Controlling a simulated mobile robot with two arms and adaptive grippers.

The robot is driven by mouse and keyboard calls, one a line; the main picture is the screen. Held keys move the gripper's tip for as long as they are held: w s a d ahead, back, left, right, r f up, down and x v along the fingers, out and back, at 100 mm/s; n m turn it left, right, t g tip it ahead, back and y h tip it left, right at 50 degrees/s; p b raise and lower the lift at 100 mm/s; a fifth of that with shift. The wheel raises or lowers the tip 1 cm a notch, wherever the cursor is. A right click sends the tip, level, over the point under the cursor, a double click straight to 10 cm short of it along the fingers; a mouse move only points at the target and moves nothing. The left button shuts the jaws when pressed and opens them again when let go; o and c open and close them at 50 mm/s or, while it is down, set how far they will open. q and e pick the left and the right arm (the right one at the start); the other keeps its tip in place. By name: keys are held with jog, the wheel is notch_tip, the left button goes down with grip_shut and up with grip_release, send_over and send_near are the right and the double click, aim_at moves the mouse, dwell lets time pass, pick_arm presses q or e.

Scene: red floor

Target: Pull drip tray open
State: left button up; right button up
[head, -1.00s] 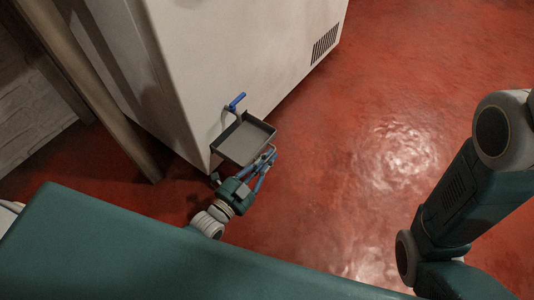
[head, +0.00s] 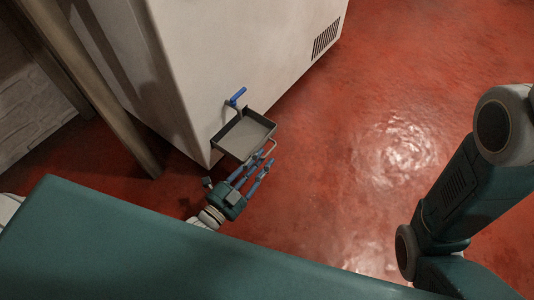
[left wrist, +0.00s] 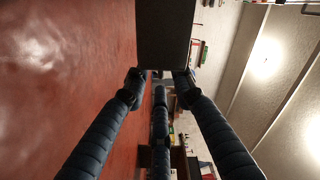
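The drip tray (head: 243,135) is a shallow dark grey box that sticks out from the low front of the white appliance (head: 230,60), with a thin bar handle (head: 270,151) on its outer side. In the left wrist view, the dark underside or front of the tray (left wrist: 165,35) lies ahead of the spread fingertips (left wrist: 158,76); the handle is not clear there. My right gripper is not in view.
A blue-handled tap (head: 237,97) is above the tray on the appliance. A wooden post (head: 105,95) stands to the left, near a pale brick wall (head: 35,110). The red floor (head: 370,130) is clear to the right of the tray.

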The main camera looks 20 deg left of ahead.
pick_arm(q)
jog(key=v, duration=0.8)
jog(key=shift+s, duration=0.2)
jog(key=shift+a, duration=0.1)
